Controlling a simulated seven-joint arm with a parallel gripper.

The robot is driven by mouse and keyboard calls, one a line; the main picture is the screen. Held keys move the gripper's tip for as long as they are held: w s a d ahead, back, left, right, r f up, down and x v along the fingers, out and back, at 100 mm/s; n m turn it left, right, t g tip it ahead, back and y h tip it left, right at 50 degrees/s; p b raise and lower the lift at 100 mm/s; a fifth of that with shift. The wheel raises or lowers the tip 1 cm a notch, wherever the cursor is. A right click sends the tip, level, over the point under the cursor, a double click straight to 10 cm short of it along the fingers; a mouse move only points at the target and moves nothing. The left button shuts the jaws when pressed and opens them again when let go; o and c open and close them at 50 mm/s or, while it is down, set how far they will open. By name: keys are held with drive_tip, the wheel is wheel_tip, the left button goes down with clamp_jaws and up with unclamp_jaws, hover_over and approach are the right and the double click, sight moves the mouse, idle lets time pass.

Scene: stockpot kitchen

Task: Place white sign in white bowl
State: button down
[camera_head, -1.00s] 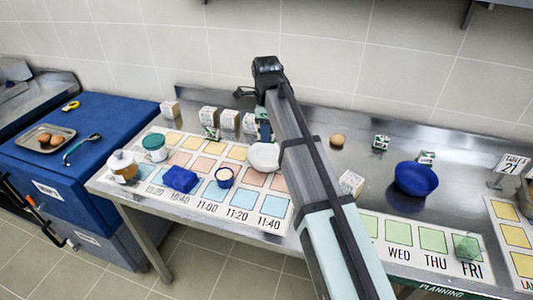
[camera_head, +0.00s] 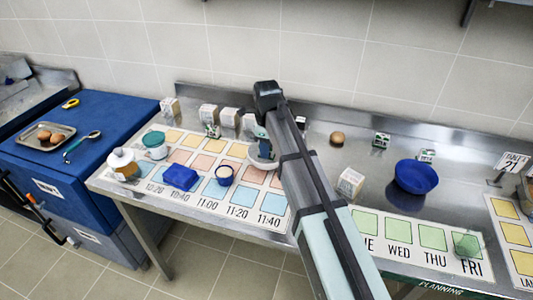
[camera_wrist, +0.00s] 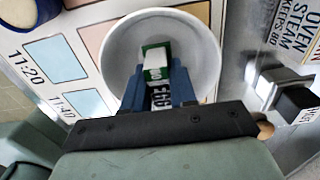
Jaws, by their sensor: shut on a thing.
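The white sign (camera_wrist: 156,62), a small white block with a green band and dark lettering, is between the blue fingers of my gripper (camera_wrist: 157,80) in the wrist view. My gripper is shut on it. The white bowl (camera_wrist: 205,25) lies around and below the sign in that view; I cannot tell whether the sign touches its inside. In the head view my gripper (camera_head: 263,148) is over the bowl (camera_head: 262,166), which is partly hidden by my arm. The sign is hidden there.
A small blue cup (camera_head: 224,175) and a folded blue cloth (camera_head: 180,178) are left of the bowl. White boxes (camera_head: 230,117) stand behind it. A white box (camera_head: 350,182) and a blue bowl (camera_head: 416,176) are to the right.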

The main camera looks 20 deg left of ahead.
drive_tip(key=shift+f, duration=1.2)
drive_tip(key=shift+f, duration=0.15)
drive_tip(key=c, duration=0.9)
unclamp_jaws()
wheel_tip(320, 180, up, 12)
drive_tip(key=shift+r, duration=0.2)
